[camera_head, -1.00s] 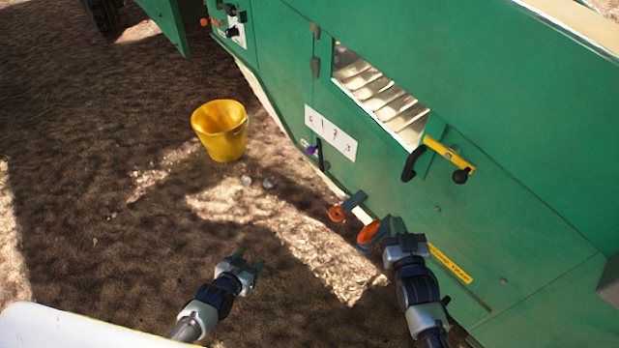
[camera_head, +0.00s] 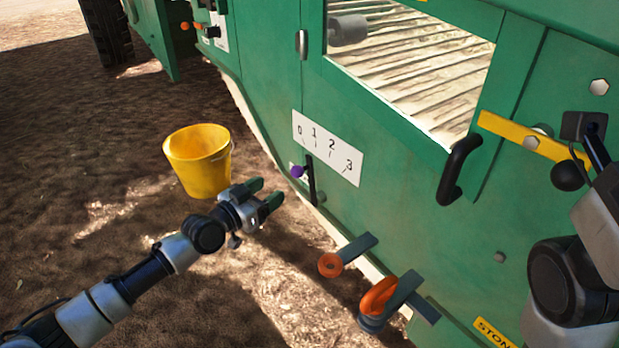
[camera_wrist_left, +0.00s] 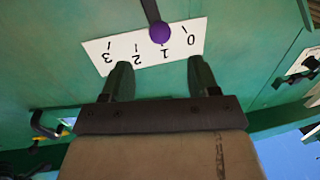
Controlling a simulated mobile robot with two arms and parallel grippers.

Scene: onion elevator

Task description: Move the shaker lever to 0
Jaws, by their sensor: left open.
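The shaker lever is a dark rod with a purple knob (camera_head: 297,171) on the green machine wall, below a white scale plate (camera_head: 345,160) marked 0 to 3. In the left wrist view the knob (camera_wrist_left: 160,33) overlaps the scale plate (camera_wrist_left: 98,50) near the mark 1. My left gripper (camera_head: 269,193) is open and empty, to the lower left of the knob and apart from it. In the left wrist view the two fingers of my left gripper (camera_wrist_left: 160,75) are spread, with the knob beyond the gap between them. Of my right arm only links show; its gripper is out of view.
A yellow bucket (camera_head: 199,162) stands on the soil behind my left gripper. A black handle (camera_head: 459,170) and yellow bar (camera_head: 522,136) are at the right. Open ground lies left.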

